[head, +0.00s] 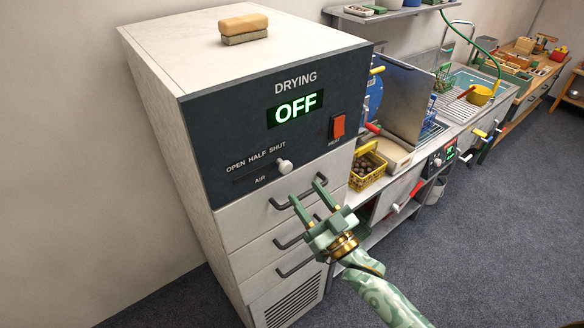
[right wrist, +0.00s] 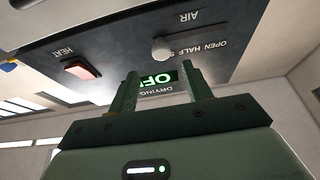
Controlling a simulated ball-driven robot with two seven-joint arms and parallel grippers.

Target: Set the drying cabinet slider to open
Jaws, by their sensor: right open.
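The drying cabinet (head: 190,150) has a dark front panel. Its air slider has a pale round knob (head: 285,167) at the right end of the slot, by the word SHUT; OPEN is at the left end. My right gripper (head: 306,190) is open and empty, below and right of the knob, in front of the top drawer. In the right wrist view the knob (right wrist: 162,48) shows just beyond my open fingertips (right wrist: 161,72), apart from them, and hides part of the SHUT label. My left gripper is not in view.
A red heat switch (head: 338,126) is right of the slider, and the display (head: 295,109) reads OFF. Drawer handles (head: 300,191) stick out below the panel. A yellow basket (head: 367,178) of chestnuts stands to the right. A sponge-like block (head: 244,28) lies on top.

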